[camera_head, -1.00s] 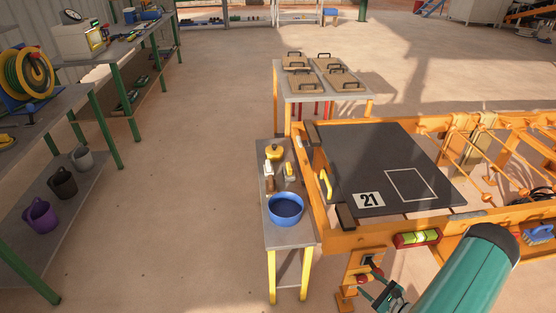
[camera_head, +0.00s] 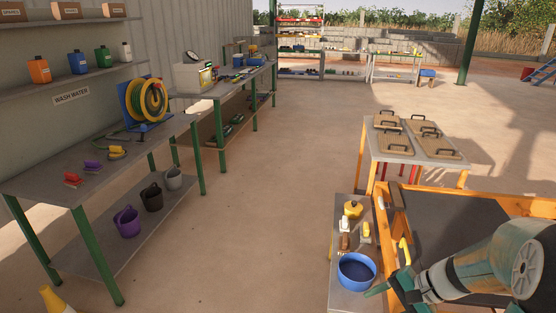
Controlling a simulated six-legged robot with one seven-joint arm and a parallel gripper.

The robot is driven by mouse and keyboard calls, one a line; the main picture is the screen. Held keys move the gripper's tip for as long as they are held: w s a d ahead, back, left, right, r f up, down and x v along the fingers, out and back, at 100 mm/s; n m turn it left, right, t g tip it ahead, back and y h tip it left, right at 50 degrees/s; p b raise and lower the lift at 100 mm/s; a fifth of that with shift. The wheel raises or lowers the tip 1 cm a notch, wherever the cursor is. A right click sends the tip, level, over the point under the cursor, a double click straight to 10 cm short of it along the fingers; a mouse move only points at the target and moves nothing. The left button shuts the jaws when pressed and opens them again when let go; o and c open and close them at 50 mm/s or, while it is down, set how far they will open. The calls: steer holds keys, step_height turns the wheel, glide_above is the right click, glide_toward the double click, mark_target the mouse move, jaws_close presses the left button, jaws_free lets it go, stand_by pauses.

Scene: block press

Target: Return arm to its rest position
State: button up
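My teal arm (camera_head: 480,265) reaches in from the lower right corner of the head view. Its end, my gripper (camera_head: 384,287), is low in the picture, in front of the orange press frame (camera_head: 520,204) and just right of the blue bowl (camera_head: 357,284) in the picture. I cannot tell whether it touches anything. The fingers show only in part, so their opening is unclear. I see nothing in them.
A small grey side table (camera_head: 348,212) holds the bowl, a yellow pot (camera_head: 353,208) and brushes. Behind it a table (camera_head: 392,155) bears several boards with handles. Shelves (camera_head: 130,165) with a hose reel (camera_head: 147,103) and buckets line the left.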

steer(key=s+a+r+n+t+h, duration=0.1)
steer(key=s+a+r+n+h, duration=0.3)
steer(key=s+r, duration=0.2)
steer(key=s+a+r+n+t+h, duration=0.2)
steer(key=s+a+r+n, duration=0.3)
steer(key=r, duration=0.5)
steer(key=shift+s+n+h, duration=0.3)
steer(key=shift+s+h, duration=0.1)
steer(key=shift+h, duration=0.5)
